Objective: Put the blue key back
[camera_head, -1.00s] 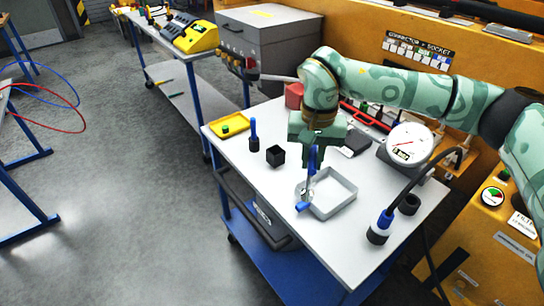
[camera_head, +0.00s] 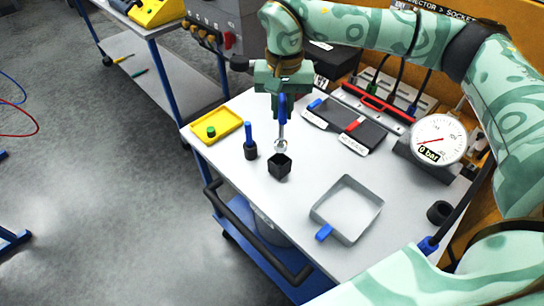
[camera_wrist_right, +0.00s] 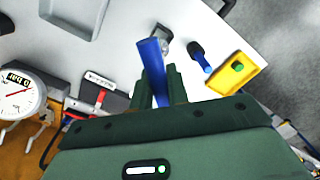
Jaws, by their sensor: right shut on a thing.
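My right gripper (camera_head: 282,92) points down and is shut on the blue key (camera_head: 282,108). The key hangs upright, with its blue handle in the jaws and a metal shaft with a rounded end below. In the head view that end shows just above a black square cup (camera_head: 280,168); I cannot tell whether it is directly over it. The wrist view shows the key's blue handle (camera_wrist_right: 152,58) between the jaws (camera_wrist_right: 160,85). A dark pad (camera_head: 335,122) with a blue mark and a red mark lies behind, to the right. My left gripper is not in view.
A blue-handled piece stands in a dark round base (camera_head: 250,150), left of the cup. A yellow tray (camera_head: 233,119) holds a green piece. A grey tray (camera_head: 316,212) with a blue tab stands front right. A gauge (camera_head: 438,140) stands at the right.

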